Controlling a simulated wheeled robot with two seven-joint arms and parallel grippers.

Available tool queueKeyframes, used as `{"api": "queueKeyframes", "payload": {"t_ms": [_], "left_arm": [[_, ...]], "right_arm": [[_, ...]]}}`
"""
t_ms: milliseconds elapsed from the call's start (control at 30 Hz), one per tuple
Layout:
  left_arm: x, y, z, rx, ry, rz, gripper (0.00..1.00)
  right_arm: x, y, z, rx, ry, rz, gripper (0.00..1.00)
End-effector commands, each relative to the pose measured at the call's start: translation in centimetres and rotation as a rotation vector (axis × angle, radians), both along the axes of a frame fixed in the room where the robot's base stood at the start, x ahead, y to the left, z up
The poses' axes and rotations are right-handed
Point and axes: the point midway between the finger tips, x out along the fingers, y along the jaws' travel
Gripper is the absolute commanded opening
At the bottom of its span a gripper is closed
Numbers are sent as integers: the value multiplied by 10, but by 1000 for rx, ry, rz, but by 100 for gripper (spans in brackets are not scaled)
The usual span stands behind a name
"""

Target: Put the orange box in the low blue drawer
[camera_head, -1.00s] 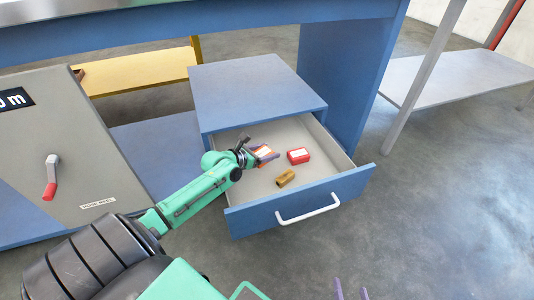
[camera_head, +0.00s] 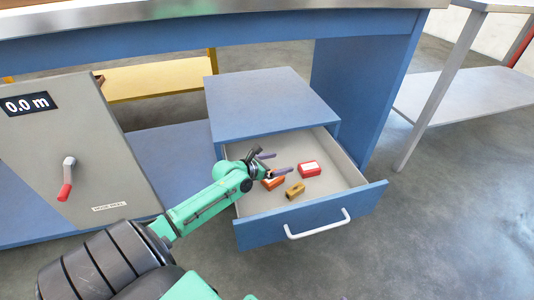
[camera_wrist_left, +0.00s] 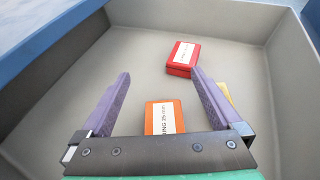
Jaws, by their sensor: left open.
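The low blue drawer (camera_head: 262,231) stands pulled open under the bench, with a white bar handle on its front. The orange box (camera_head: 277,183) lies on the drawer floor at the left; in the left wrist view the orange box (camera_wrist_left: 160,117) shows a white label, its near part hidden by the gripper. My left gripper (camera_head: 276,162) is open over the drawer, its purple fingers apart and nothing between the tips; in the left wrist view the left gripper (camera_wrist_left: 160,76) points past the box toward a drawer wall. My right gripper is not clearly in view.
A red box (camera_head: 309,169) and a small brown-yellow piece (camera_head: 295,191) also lie in the drawer. A grey panel (camera_head: 75,145) with a red-tipped handle stands at the left. A yellow shelf (camera_head: 150,78) is behind. Open floor lies at the right.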

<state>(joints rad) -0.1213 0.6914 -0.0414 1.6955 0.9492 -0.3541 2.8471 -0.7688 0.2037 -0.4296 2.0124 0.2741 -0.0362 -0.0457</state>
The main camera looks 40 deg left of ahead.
Motion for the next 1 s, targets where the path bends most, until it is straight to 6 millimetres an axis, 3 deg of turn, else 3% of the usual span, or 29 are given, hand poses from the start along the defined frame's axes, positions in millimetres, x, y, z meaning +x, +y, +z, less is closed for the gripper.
{"api": "queueKeyframes", "payload": {"t_ms": [100,200,433,600,1000], "left_arm": [[-26,5,16,0,7,-1,98],[-52,11,27,0,8,-1,98],[-97,21,41,0,6,-1,98],[-108,23,46,1,1,-1,98],[-108,23,45,0,1,-1,98]], "right_arm": [[3,-1,29,-15,10,14,88],[2,-1,45,-29,30,27,88],[1,-2,61,-52,59,46,88],[1,-2,62,-55,64,48,88],[1,-2,62,-55,65,48,88]]}}
